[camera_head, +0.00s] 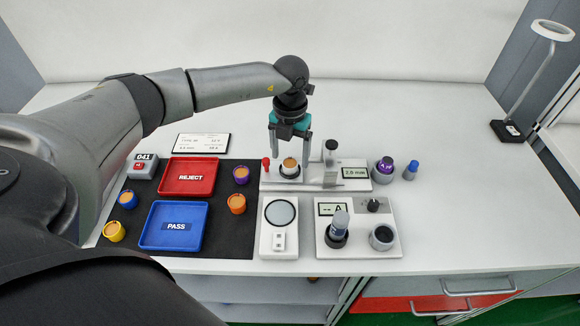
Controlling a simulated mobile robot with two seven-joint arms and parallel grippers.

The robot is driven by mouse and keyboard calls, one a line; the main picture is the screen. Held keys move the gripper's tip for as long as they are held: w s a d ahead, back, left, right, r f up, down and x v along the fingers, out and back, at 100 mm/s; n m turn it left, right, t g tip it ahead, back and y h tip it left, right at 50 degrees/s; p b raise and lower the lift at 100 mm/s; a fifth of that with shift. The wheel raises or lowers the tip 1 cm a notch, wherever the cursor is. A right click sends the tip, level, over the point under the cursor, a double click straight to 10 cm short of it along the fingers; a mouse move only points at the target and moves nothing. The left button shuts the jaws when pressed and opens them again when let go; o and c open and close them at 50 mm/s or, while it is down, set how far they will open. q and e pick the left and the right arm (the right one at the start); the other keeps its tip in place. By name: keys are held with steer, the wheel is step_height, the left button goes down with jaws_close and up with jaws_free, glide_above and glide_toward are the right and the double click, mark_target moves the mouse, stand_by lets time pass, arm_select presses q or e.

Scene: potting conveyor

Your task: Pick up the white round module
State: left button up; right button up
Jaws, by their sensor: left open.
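The white round module (289,169) has a tan top and stands upright on the white gauge station (325,184) at the middle of the table. My left gripper (290,152) points straight down over it, open. Its two fingers hang to the left and right of the module's upper part. I cannot tell whether they touch it. My right gripper is out of view.
A red post (266,165) stands close left of the module and a grey upright (331,152) close right. The red REJECT tray (189,193) and blue PASS tray (153,240) lie left, with several coloured modules around.

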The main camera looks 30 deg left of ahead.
arm_select(q)
steer(key=shift+f, duration=0.85)
steer(key=shift+c, duration=0.3)
jaws_close()
